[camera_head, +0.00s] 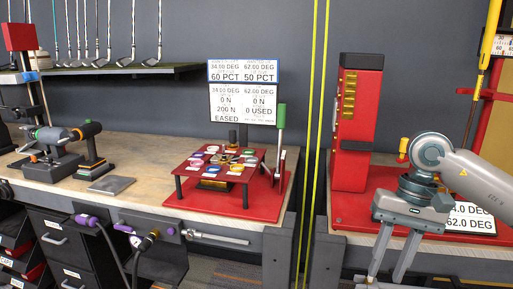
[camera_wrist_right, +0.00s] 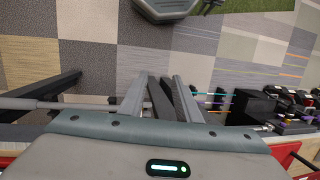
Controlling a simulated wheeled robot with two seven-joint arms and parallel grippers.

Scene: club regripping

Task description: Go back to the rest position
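My right gripper (camera_head: 387,278) hangs at the lower right of the head view, at the front edge of the right bench, fingers pointing down. Its two fingers are apart and I see nothing held between them. The fingers also show in the right wrist view (camera_wrist_right: 160,82), above the carpet tiles. My right forearm comes in from the right edge. My left gripper and left arm are not in the head view.
A red press-like column (camera_head: 358,120) stands behind my right gripper on a red base. A small red table (camera_head: 200,176) with colored discs stands on the wooden bench (camera_head: 140,150). Yellow-green vertical lines (camera_head: 313,110) cross mid-view. Golf clubs stand at the upper left.

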